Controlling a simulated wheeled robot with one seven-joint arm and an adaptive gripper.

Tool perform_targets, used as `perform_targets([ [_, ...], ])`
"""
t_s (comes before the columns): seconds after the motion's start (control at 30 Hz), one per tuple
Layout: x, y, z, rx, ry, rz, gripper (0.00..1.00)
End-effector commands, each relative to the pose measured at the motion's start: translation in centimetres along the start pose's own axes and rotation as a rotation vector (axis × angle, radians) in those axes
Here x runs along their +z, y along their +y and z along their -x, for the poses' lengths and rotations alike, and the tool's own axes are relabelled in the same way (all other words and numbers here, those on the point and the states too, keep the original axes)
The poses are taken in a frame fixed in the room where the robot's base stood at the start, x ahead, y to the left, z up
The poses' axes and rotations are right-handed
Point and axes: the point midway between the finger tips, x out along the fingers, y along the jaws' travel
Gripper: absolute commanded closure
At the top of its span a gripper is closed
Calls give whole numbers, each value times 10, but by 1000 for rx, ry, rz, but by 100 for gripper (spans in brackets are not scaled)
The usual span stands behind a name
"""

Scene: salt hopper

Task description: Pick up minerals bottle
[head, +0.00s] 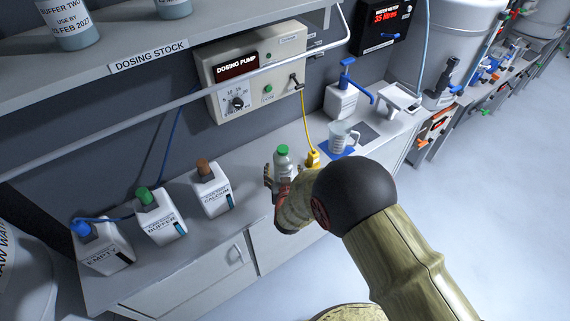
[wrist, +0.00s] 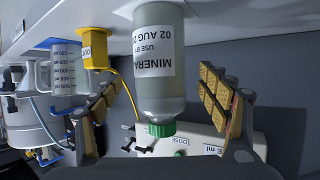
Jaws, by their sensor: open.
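The minerals bottle (head: 282,158) is a grey-white bottle with a green cap, standing upright on the counter below the dosing pump. In the wrist view, which is upside down, the bottle (wrist: 158,85) shows its label reading "MINERA" and a date. My gripper (head: 282,176) is at the bottle. In the wrist view my gripper (wrist: 162,88) is open, with one padded finger on each side of the bottle and visible gaps between the fingers and it. The bottle's lower part is hidden by my gripper in the head view.
A yellow fitting (head: 313,158) and a clear measuring jug (head: 340,138) stand just right of the bottle. White jugs labelled calcium (head: 211,189), buffer (head: 161,217) and empty (head: 104,248) stand to the left. The dosing pump (head: 255,70) hangs on the wall behind.

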Motion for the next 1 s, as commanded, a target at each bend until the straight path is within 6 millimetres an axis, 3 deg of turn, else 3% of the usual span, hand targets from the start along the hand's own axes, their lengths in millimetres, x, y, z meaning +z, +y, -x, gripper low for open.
perform_targets([
  [0.2, 2, 1, -32, 1, 0, -1, 24],
  [0.33, 2, 0, -43, 0, -1, -1, 24],
  [0.6, 2, 0, -44, -1, -1, 0, 24],
  [1.0, 1, 0, -44, -1, -1, 0, 47],
])
